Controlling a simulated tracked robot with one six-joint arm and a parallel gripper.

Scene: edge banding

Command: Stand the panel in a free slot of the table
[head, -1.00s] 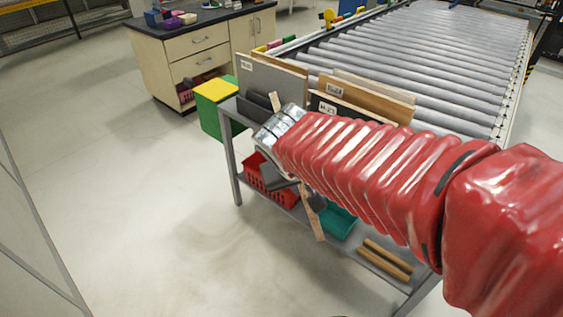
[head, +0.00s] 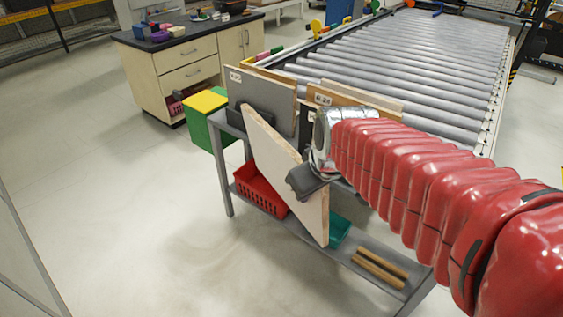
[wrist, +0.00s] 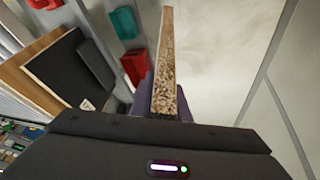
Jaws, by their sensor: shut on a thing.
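The panel (head: 277,160) is a pale board that hangs tilted in front of the table in the head view. In the wrist view its speckled edge (wrist: 168,70) points away from me, between the fingers. My gripper (head: 308,180) is shut on the panel near its right edge; one dark finger shows on the near face. The table (head: 228,122) is a grey metal stand beside the roller conveyor. Labelled boards, including a grey one (head: 262,98) and a brown one (head: 350,97), stand upright on its top. My arm and the panel hide most of the slots.
A red basket (head: 258,190), a teal bin (head: 339,230) and wooden strips (head: 380,267) are on the lower shelf. A green-yellow box (head: 205,120) stands left of the table. The roller conveyor (head: 420,65) lies behind. Floor at the left is clear.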

